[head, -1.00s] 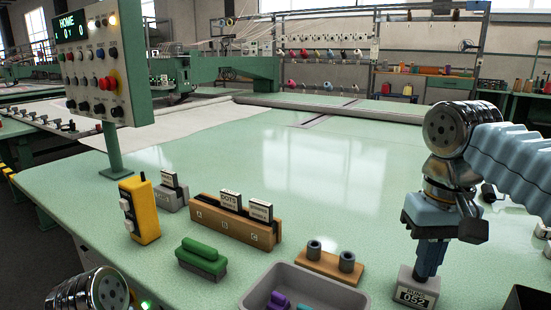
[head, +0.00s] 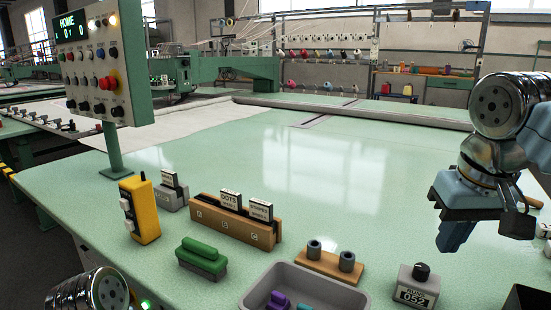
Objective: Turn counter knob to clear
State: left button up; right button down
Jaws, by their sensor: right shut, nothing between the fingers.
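The counter (head: 414,294) is a small grey box at the lower right of the table, with a front plate that seems to read RUNS 052. Its black knob (head: 422,271) stands uncovered on top. My right gripper (head: 451,246) is above and to the right of the knob, apart from it, with its blue fingers shut and empty. Of my left arm only a metal joint shows at the bottom left; its gripper is out of view.
A grey tray (head: 352,296) with purple and teal pieces lies left of the counter. Behind it is a wooden block with two grey cylinders (head: 330,265). A card holder (head: 235,225), a yellow handset (head: 139,211) and a green-topped block (head: 203,253) stand further left. The table middle is clear.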

aim_at(431, 287)
jog(key=b+x, duration=0.2)
jog(key=x, duration=0.1)
jog(key=s+b+x, duration=0.1)
jog(key=b+x, duration=0.2)
jog(key=shift+s+f, duration=0.1)
jog(key=shift+f, duration=0.2)
jog(key=shift+s+f+b, duration=0.1)
jog(key=shift+f+b, duration=0.2)
jog(key=shift+b, duration=0.05)
